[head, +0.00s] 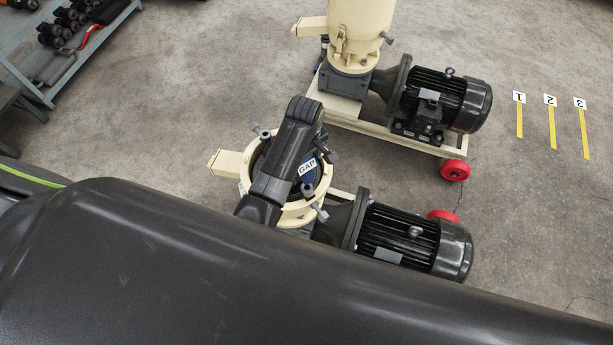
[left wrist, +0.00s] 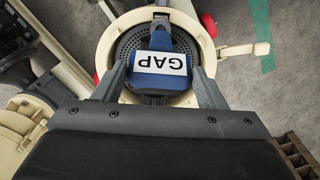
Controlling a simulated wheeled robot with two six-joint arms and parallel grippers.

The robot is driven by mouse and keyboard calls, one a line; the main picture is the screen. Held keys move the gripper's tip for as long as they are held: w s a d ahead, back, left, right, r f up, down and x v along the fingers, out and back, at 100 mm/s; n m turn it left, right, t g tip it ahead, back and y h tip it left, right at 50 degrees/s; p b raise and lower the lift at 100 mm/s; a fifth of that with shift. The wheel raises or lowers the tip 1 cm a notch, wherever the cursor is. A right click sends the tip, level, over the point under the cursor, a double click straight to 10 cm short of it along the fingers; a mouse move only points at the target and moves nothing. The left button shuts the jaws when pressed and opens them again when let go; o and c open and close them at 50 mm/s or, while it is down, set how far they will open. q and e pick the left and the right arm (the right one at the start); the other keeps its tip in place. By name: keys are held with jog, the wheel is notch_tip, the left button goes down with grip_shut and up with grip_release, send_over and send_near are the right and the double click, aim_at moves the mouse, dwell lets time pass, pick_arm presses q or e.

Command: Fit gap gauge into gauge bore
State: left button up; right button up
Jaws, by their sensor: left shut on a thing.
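The gap gauge (left wrist: 174,81) is a blue block with a white GAP label. In the left wrist view it sits between the fingers of my left gripper (left wrist: 160,86), which is shut on it. A grey end of the gauge points away over the perforated die plate (left wrist: 128,45) inside the cream ring of the near pellet mill. In the head view the gauge (head: 308,172) shows beside my left gripper (head: 290,165) above that ring (head: 244,172). The gauge bore is hidden, and I cannot tell whether the gauge's end is in it. My right gripper is out of view.
Clamp handles stick out around the ring. A black motor (head: 410,238) is right of the near mill. A second mill (head: 355,40) with its motor (head: 445,100) stands behind. A grey shelf (head: 70,50) is at top left. Open floor lies at right, by numbered yellow strips.

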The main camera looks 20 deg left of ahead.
pick_arm(q)
jog(key=shift+r, duration=0.95)
